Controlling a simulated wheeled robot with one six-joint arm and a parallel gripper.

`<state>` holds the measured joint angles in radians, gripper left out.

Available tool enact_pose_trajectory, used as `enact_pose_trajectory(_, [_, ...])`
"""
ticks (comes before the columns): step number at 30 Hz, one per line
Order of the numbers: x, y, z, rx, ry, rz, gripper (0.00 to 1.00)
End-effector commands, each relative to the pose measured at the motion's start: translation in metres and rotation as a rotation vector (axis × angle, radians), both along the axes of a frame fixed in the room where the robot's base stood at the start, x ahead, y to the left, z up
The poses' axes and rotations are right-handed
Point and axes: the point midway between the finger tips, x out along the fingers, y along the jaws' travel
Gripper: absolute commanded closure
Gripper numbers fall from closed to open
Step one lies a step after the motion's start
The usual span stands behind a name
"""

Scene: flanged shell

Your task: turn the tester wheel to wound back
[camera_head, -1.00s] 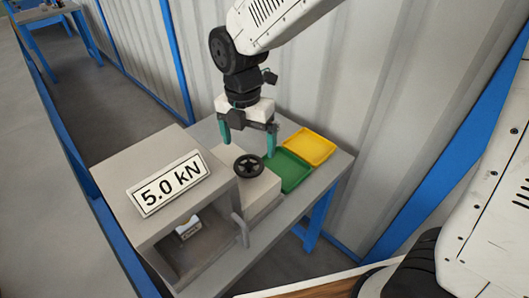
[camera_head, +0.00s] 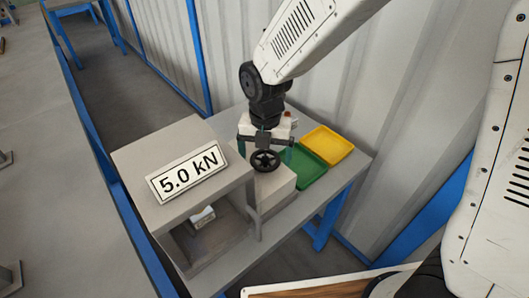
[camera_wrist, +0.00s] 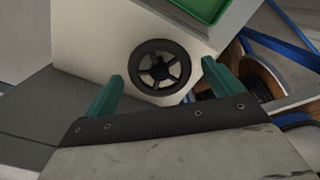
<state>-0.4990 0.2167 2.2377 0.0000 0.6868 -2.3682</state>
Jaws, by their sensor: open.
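A plate on the housing reads "5.0 kN". My gripper (camera_head: 266,150) is open above and just behind the wheel in the head view. In the wrist view the wheel (camera_wrist: 160,67) lies ahead of the gap between my green fingertips (camera_wrist: 160,76), one on each side. The fingers look apart from the wheel. Whether they are down at rim height I cannot tell.
A green tray (camera_head: 306,170) and a yellow tray (camera_head: 327,146) sit right of the block on the grey bench (camera_head: 352,172). An open door edge (camera_head: 255,207) stands at the housing's front. A small pale object (camera_head: 203,216) is inside the housing. A corrugated wall rises behind.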

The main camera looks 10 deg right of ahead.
Motion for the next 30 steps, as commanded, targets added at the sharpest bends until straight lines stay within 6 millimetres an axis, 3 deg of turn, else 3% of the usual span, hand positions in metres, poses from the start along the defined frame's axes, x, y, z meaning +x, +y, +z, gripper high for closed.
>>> enact_pose_trajectory(6, [-0.0001,0.0000,-0.0001,0.000,0.000,0.000,0.11])
enact_pose_trajectory(11, [-0.0001,-0.0001,0.0000,0.000,0.000,0.000,0.53])
enact_pose_trajectory(22, [-0.0002,0.0006,0.0003,0.001,0.000,-0.042,0.53])
enact_pose_trajectory(30, [0.0000,0.0000,0.0004,0.001,0.000,-0.209,0.53])
